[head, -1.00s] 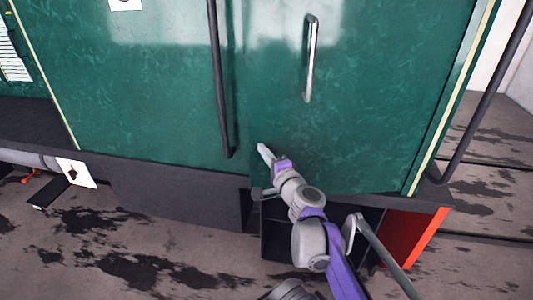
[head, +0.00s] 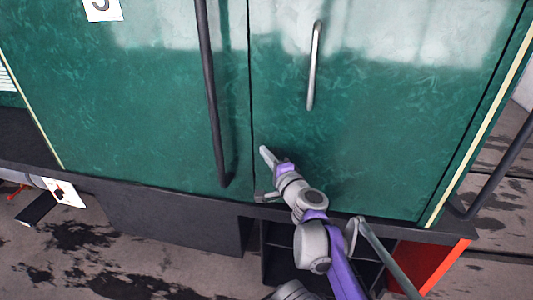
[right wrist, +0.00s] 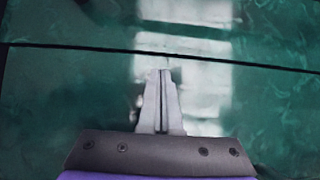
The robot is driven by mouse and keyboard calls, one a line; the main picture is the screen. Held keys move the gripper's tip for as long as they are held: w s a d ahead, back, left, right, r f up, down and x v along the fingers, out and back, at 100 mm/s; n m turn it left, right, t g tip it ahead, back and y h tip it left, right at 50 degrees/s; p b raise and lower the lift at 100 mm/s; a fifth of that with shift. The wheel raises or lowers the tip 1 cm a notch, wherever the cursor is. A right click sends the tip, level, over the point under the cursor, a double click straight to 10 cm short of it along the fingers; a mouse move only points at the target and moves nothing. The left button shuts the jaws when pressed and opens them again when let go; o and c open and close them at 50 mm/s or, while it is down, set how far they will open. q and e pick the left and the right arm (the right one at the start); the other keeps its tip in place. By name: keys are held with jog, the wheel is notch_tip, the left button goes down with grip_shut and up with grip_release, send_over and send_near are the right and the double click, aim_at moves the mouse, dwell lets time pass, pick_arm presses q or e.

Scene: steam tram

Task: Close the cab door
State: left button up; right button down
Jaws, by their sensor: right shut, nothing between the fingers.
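The cab door (head: 370,130) is a green panel with a pale vertical handle (head: 314,65). In the head view it looks about flush with the green panel (head: 130,110) on its left, with a thin dark seam between them. My right gripper (head: 266,152) is shut and empty, with its tips at the door's lower left part, just right of the seam. I cannot tell whether the tips touch. In the right wrist view the shut fingers (right wrist: 162,80) point at the green surface, and the dark seam crosses just beyond them. My left gripper is out of view.
A dark vertical handrail (head: 210,95) stands left of the seam, and another dark rail (head: 497,165) is at the right. A dark step recess (head: 280,245) with a red side panel (head: 425,265) lies below the door. The stained floor is open at lower left.

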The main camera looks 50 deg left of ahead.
jog(key=shift+w+r, duration=0.2)
jog(key=shift+r, duration=0.1)
jog(key=shift+r, duration=0.1)
dwell(0.3)
